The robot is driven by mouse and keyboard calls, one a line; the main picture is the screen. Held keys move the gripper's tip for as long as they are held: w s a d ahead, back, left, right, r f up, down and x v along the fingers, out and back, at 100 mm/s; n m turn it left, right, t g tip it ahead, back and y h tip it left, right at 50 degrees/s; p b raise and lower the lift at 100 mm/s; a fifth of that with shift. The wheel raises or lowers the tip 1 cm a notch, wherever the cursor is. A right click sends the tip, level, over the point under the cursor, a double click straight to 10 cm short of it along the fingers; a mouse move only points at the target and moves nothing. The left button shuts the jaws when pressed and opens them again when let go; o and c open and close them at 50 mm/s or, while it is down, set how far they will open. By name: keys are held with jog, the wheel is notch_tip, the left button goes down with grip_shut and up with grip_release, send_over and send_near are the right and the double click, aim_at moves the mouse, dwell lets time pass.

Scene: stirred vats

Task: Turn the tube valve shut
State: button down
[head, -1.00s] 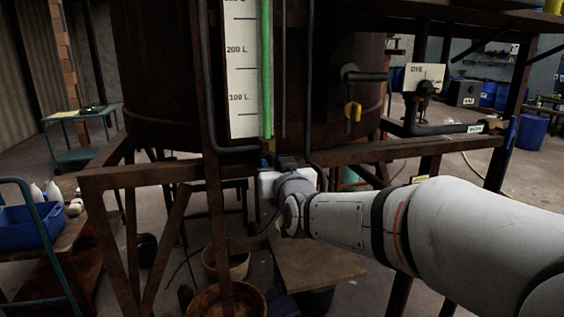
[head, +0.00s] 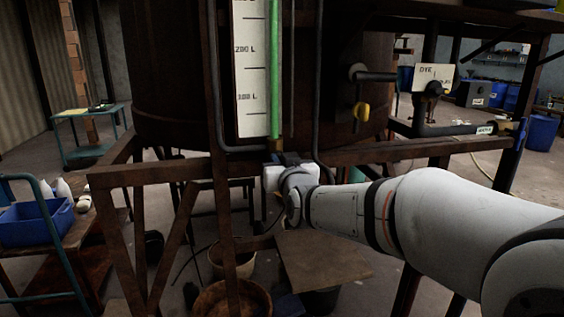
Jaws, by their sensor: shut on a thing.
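The sight tube (head: 274,75) with green liquid runs up beside a white litre scale (head: 250,85) on the rusty vat (head: 170,75). A small brass fitting (head: 275,146) shows at the tube's foot. My gripper (head: 274,160) is at the tube's foot, just below this fitting, in front of the frame's rail. It is shut on what seems to be the tube valve; its fingers and the valve's handle are mostly hidden behind my wrist, so the handle's angle cannot be told.
A rusty frame rail (head: 180,172) runs across under the vat. Buckets (head: 232,262) and a board (head: 320,258) are below. A blue bin (head: 38,222) on a cart is at left.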

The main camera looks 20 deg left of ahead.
jog(key=shift+d+f+m+b, duration=0.15)
jog(key=shift+m+b, duration=0.15)
jog(key=shift+b, duration=0.3)
jog(key=shift+w+d+f+m+b, duration=0.1)
jog(key=shift+f+m+b, duration=0.05)
jog(key=shift+m+b, duration=2.6)
jog(key=shift+w+d+f+m+b, duration=0.1)
jog(key=shift+d+f+m+b, duration=0.05)
jog(key=shift+m+b, duration=2.6)
jog(key=shift+w+d+f+m+b, duration=0.1)
jog(key=shift+f+m+b, duration=0.05)
jog(key=shift+m+b, duration=2.6)
jog(key=shift+m, duration=0.45)
jog(key=c, duration=1.4)
grip_release()
jog(key=shift+c, duration=0.2)
